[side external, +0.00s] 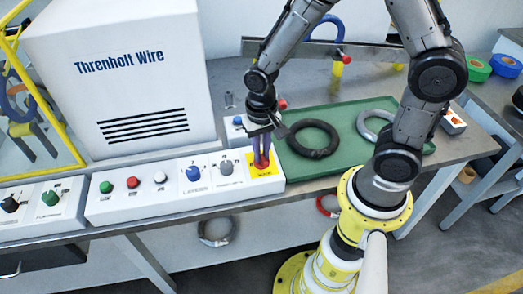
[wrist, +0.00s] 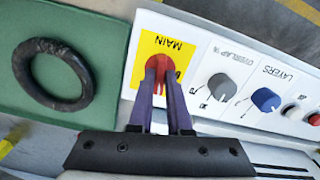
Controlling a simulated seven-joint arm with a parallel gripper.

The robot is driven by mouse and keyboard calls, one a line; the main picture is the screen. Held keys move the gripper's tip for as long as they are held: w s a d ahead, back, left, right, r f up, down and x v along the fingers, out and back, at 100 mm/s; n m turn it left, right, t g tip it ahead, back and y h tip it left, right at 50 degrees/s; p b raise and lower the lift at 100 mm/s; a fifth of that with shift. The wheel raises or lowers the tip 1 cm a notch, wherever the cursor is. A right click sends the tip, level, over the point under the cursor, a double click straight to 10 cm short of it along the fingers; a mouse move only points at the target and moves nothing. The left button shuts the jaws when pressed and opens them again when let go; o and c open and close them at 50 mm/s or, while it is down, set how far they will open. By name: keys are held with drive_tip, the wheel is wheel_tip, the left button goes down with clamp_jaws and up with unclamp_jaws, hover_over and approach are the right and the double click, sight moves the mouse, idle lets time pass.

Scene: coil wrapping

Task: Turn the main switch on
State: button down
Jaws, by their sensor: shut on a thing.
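The main switch (wrist: 160,64) is a red rotary knob on a yellow plate (wrist: 138,76) marked MAIN, at the end of the white control panel (wrist: 206,45). In the side external view the red knob (side external: 261,163) shows at the right end of the panel, partly hidden by my fingers. My gripper (wrist: 160,82) reaches down over it, its purple fingers shut on the red knob. The fingers cover part of the knob, and I cannot tell its exact turn position.
Beside the main switch are a grey overlap knob (wrist: 222,86), a blue layers knob (wrist: 265,99) and several buttons. A green mat (side external: 345,122) right of the panel holds a black coil (side external: 313,138) and a grey coil (side external: 376,125). A white Threnholt Wire machine (side external: 125,75) stands behind the panel.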

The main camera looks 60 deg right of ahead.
sight(262, 155)
drive_tip(key=shift+w+r+m, duration=0.1)
drive_tip(key=shift+m, duration=1.1)
drive_tip(key=c, duration=0.9)
unclamp_jaws()
drive_tip(key=shift+o, duration=0.2)
wheel_tip(262, 155, up, 14)
